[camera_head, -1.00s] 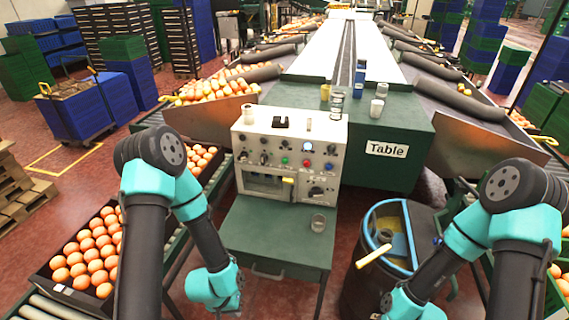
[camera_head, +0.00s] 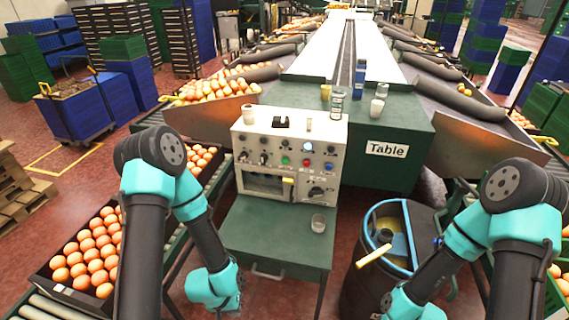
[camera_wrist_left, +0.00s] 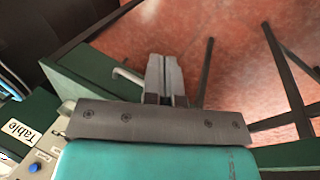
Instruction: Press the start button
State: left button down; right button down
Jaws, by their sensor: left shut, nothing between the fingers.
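The control panel (camera_head: 290,155) stands on a green cabinet in the middle of the head view. Its face carries a green button (camera_head: 284,160), a red button (camera_head: 307,162), a blue button (camera_head: 331,150) and several dark knobs. The labels are too small to read, so I cannot tell which button is start. In the left wrist view a blue button (camera_wrist_left: 35,168) shows at the lower left. My left gripper (camera_wrist_left: 164,62) is shut and empty, pointing away from the panel over the floor. In the head view its fingers are hidden below my left wrist. My right gripper is out of frame.
A dark bin (camera_head: 370,275) with a blue rim stands to the right. Cups stand behind the panel near the Table sign (camera_head: 387,149).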

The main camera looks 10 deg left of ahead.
aim_at(285, 161)
pick_arm(q)
jog(key=w+r+n+t, duration=0.25)
jog(key=w+n, duration=0.35)
jog(key=w, duration=1.3)
jog(key=w+d+r+n+t+h, duration=0.1)
jog(key=w+d+r+n+t, duration=0.1)
jog(key=w+r, duration=0.6)
jog(key=w+d+r+n+t+h, duration=0.2)
jog(key=w+d+r+t, duration=0.1)
jog(key=w+r, duration=0.6)
jog(key=w+t, duration=0.1)
jog(key=w, duration=0.3)
jog(key=shift+w+d, duration=0.35)
jog(key=shift+w, duration=0.05)
jog(key=w, duration=0.8)
jog(key=shift+w+d, duration=0.25)
jog(key=shift+w, duration=0.15)
